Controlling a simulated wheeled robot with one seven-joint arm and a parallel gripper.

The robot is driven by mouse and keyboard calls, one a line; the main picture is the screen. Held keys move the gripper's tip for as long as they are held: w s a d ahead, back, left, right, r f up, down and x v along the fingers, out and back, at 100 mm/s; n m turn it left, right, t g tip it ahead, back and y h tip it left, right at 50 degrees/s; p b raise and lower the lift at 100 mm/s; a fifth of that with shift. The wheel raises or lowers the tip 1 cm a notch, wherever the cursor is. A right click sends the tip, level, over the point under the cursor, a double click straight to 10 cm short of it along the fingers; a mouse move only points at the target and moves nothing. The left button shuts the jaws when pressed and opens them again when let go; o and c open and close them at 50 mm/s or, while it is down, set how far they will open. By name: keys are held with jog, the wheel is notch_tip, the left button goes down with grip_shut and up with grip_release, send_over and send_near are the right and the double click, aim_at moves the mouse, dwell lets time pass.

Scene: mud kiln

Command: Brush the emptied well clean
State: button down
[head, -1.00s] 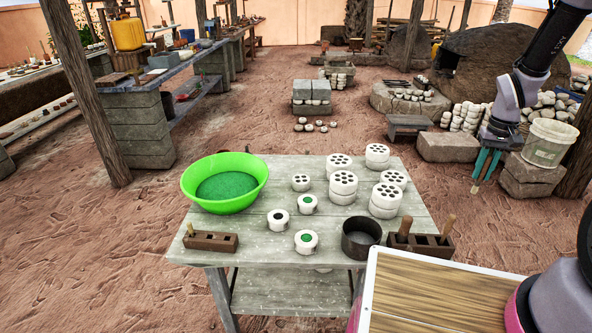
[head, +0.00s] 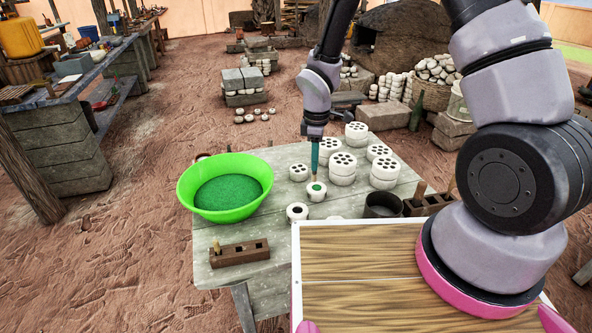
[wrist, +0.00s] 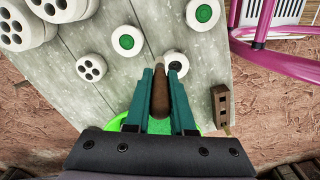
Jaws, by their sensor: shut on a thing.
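My gripper (head: 315,155) has teal fingers shut on a brush with a brown wooden handle (wrist: 160,93), held above the table. Its bristles cannot be made out. A small white mould with a dark, empty-looking well (head: 297,212) stands on the table; in the wrist view the mould (wrist: 175,62) is just right of the handle's far end, partly behind a finger. A green-filled mould (head: 316,190) stands near it, just below the held tool in the head view. A second green-filled mould (wrist: 203,15) shows in the wrist view. Contact cannot be seen.
A bright green bowl (head: 226,210) stands at the table's left. Stacked white moulds with several holes (head: 343,161) stand behind. A dark round pot (head: 383,210) and a wooden block with handles (head: 432,203) are at right. Another wooden block (head: 240,254) is at front left.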

jog(key=s+a+f+n, duration=0.1)
jog(key=s+a+n, duration=0.3)
jog(key=a, duration=0.1)
jog(key=shift+w+d+f, duration=0.1)
jog(key=shift+f, duration=4.9)
jog(key=shift+w+d, duration=0.1)
jog(key=shift+d, duration=0.05)
